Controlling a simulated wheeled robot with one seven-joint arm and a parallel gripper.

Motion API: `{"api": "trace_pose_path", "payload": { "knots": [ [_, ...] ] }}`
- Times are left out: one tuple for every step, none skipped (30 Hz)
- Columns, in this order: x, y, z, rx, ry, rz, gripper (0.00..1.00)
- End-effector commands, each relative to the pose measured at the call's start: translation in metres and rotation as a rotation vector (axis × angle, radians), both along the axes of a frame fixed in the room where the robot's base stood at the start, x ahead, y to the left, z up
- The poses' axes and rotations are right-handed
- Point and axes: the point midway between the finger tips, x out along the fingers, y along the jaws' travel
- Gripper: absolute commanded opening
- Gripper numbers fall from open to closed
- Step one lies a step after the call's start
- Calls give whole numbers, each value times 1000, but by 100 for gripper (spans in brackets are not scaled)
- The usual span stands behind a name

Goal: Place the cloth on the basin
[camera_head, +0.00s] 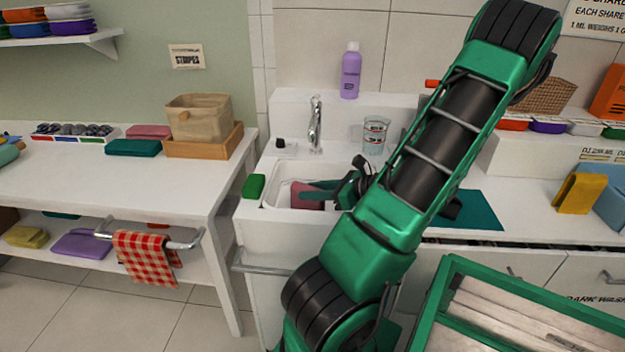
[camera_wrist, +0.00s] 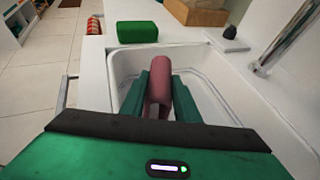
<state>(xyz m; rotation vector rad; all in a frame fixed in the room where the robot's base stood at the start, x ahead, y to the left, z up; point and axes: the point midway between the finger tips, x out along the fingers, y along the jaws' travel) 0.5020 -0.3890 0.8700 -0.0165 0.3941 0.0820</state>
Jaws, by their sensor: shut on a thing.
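The pink cloth (camera_head: 307,196) is folded and hangs in my gripper at the white basin (camera_head: 273,190). My gripper (camera_head: 318,193) is shut on the cloth. In the wrist view the cloth (camera_wrist: 158,84) is an upright pink fold pinched between the two green fingers of my gripper (camera_wrist: 160,95). The basin (camera_wrist: 118,75) is around and below it in that view. The cloth's lower end is partly hidden by the fingers, so I cannot tell whether it touches the basin floor.
A green sponge-like block (camera_head: 253,186) lies on the basin's left edge. The tap (camera_head: 315,125) stands behind the basin. A clear measuring cup (camera_head: 375,134) and purple bottle (camera_head: 350,72) stand behind it. A checkered cloth (camera_head: 147,258) hangs on a rail at left.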

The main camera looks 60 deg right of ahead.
Motion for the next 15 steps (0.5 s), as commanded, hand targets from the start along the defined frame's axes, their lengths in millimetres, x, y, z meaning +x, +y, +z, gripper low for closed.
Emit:
{"api": "trace_pose_path", "payload": {
  "knots": [
    [4, -8, -2, -2, 0, 2, 0],
    [7, -14, -1, -4, 1, 3, 0],
    [11, -21, -1, -4, 0, 3, 0],
    [13, -25, 0, -3, 0, 2, 0],
    [15, -28, 0, -2, -1, 2, 0],
    [17, -32, 0, -2, -1, 2, 0],
    [18, -35, 0, -1, 0, 2, 0],
    [19, -37, 0, -1, 0, 1, 0],
    [20, -38, 0, -1, 0, 1, 0],
    [20, -39, 0, -1, 0, 1, 0],
    [21, -40, 0, -1, 0, 1, 0],
    [22, -42, 0, -1, 1, 1, 0],
    [23, -44, 0, -1, 0, 1, 0],
    [24, -46, 0, -1, 0, 1, 0],
    [26, -50, 0, -1, 0, 2, 0]
  ]
}}
